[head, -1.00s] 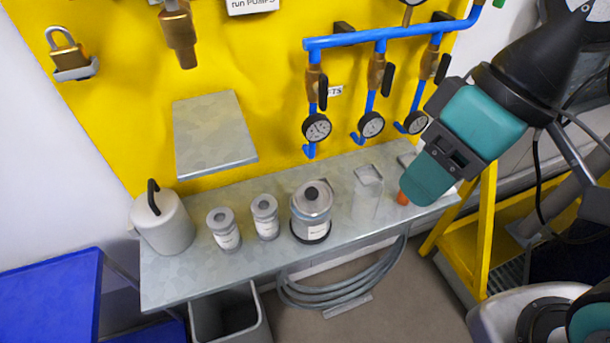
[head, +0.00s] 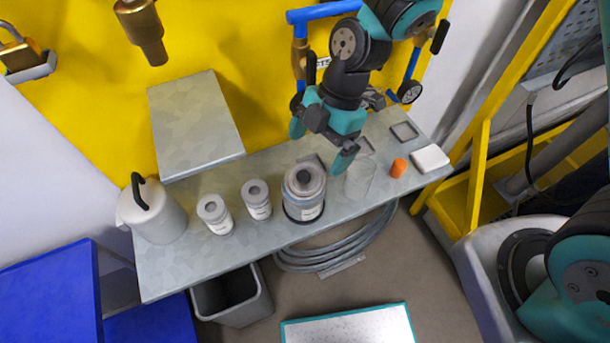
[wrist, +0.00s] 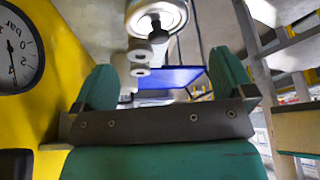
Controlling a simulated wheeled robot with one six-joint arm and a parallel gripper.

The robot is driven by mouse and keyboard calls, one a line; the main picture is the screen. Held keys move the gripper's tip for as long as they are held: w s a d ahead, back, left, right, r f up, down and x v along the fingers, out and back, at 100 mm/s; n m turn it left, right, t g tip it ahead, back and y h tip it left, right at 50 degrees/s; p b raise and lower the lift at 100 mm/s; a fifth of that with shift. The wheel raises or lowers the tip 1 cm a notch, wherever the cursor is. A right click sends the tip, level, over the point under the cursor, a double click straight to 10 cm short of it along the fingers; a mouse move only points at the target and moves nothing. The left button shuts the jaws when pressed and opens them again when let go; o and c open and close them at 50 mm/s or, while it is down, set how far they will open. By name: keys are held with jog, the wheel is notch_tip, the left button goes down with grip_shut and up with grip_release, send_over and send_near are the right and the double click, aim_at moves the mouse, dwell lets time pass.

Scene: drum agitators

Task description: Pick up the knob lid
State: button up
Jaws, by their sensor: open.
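The knob lid (head: 291,183) is a round grey lid with a dark knob on top. It sits on a grey labelled jar (head: 307,210) on the metal shelf. In the wrist view the lid (wrist: 174,14) shows at the top edge, partly cut off. My gripper (head: 321,143) is open and empty, its fingers spread above and to the right of the lid, apart from it. In the wrist view my gripper (wrist: 166,82) shows both teal fingers wide apart, with nothing held between them.
On the shelf (head: 170,270) stand two small jars (head: 215,214) (head: 257,200), a white canister with a black handle (head: 152,212), a clear container (head: 360,180), an orange piece (head: 398,168) and a white block (head: 430,159). A raised grey plate (head: 195,122) and blue piping (head: 320,12) are behind.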

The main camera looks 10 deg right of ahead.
aim_at(306, 172)
jog(key=shift+p+x, duration=1.45)
jog(key=shift+x, duration=2.1)
jog(key=shift+w+a, duration=0.1)
jog(key=shift+w, duration=0.1)
jog(key=shift+c, duration=0.5)
jog(key=c, duration=0.7)
